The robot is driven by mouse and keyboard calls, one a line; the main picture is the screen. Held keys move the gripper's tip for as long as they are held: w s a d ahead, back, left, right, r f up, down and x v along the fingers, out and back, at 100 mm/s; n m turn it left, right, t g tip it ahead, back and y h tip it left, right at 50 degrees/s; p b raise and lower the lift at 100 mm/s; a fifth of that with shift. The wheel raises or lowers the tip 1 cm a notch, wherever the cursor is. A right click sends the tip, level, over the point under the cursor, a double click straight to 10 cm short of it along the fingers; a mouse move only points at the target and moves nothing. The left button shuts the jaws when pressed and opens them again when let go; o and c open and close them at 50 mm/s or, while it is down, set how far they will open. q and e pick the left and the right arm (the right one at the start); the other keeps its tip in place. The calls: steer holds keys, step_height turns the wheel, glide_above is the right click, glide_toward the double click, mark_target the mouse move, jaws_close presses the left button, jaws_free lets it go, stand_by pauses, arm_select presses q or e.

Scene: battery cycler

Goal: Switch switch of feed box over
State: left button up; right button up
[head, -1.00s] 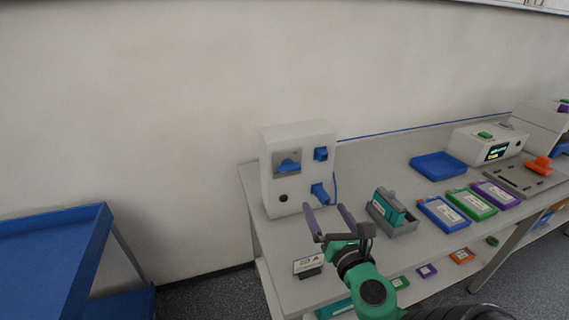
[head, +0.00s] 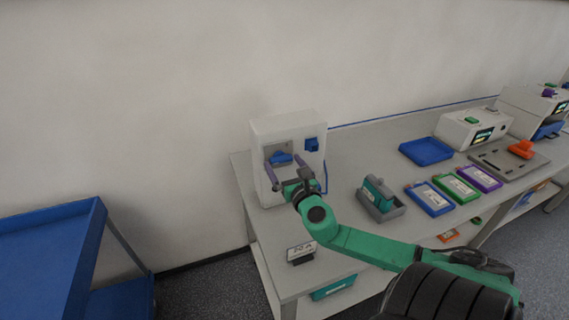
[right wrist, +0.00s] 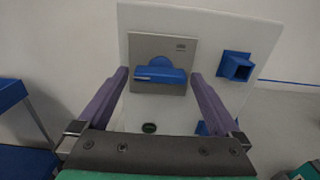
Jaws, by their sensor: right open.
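The feed box (head: 285,130) is a white box at the left end of the bench by the wall. Its switch (head: 281,157) is a blue handle on a grey plate, and it lies horizontal in the right wrist view (right wrist: 160,75). My right gripper (head: 284,170) is in front of the box, open and empty. In the right wrist view its two purple fingers (right wrist: 160,85) stand left and right of the switch, apart from it. A dark round button (right wrist: 149,128) shows below the plate. My left gripper is not in view.
A blue socket (right wrist: 237,67) sticks out at the right of the box face, with another blue plug (right wrist: 202,128) partly hidden below. A small sign (head: 301,251) stands at the bench's front edge. A grey holder (head: 381,207) and battery packs lie to the right.

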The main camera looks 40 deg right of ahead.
steer(key=c, duration=1.2)
steer(key=shift+o, duration=0.2)
steer(key=shift+m, duration=0.3)
steer(key=m+b, duration=0.2)
steer(key=m, duration=1)
steer(key=shift+m, duration=0.3)
steer(key=m, duration=0.4)
steer(key=shift+m, duration=0.4)
